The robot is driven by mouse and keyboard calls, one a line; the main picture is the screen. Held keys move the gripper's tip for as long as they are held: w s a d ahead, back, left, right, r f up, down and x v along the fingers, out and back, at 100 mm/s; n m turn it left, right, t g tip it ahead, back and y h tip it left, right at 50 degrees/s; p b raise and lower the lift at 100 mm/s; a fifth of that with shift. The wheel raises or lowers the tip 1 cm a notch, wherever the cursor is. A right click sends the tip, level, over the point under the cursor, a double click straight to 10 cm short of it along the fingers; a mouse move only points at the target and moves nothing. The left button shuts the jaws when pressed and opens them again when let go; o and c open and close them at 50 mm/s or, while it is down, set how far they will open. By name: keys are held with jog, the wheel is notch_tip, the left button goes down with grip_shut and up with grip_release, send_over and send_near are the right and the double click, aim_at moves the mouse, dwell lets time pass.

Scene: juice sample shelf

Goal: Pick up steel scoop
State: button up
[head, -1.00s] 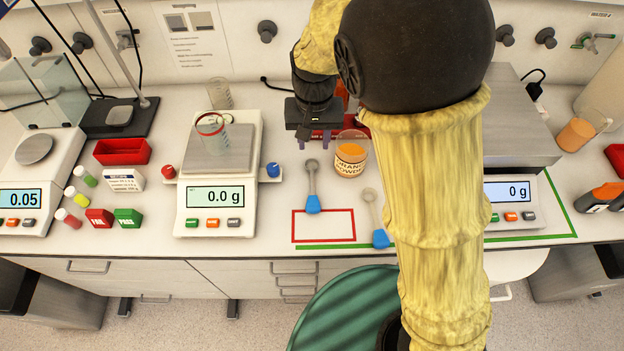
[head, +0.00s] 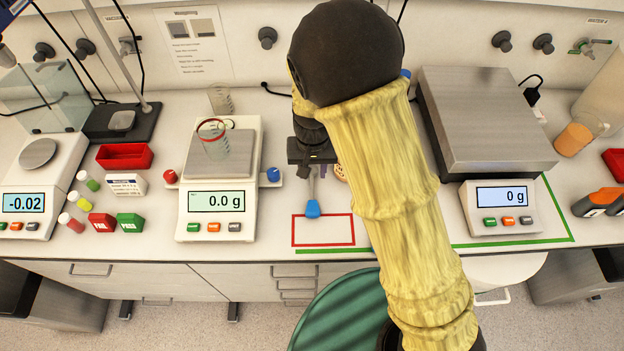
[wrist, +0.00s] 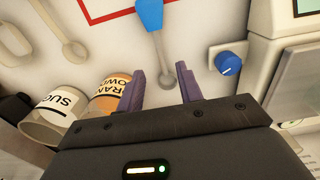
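The steel scoop has a blue handle (head: 312,209) that rests on the bench, its end just over the back edge of a red rectangle outline. Its thin grey shaft runs back beneath my gripper (head: 313,165), which hides the bowl. In the wrist view, the blue handle and shaft of the steel scoop (wrist: 158,45) lie ahead of my gripper (wrist: 160,82). The two purple fingers are spread apart, with the shaft running toward the gap between them. Nothing is held. I cannot tell the exact height above the bench.
An orange powder jar (wrist: 110,93) and a sugar jar (wrist: 55,112) stand close beside my gripper. Pale scoop-like tools (wrist: 72,45) lie nearby. A balance with a beaker (head: 215,170) is to the left, another balance (head: 500,197) to the right. The red rectangle (head: 323,243) is empty inside.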

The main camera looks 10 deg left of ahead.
aim_at(312, 187)
jog(key=shift+f, duration=1.25)
jog(key=shift+f, duration=0.1)
jog(key=shift+w+f+p, duration=0.15)
jog(key=shift+f+p, duration=0.3)
jog(key=shift+f, duration=0.8)
jog(key=shift+w+f+p, duration=0.1)
jog(key=shift+f+p, duration=0.35)
jog(key=shift+f, duration=0.8)
grip_shut()
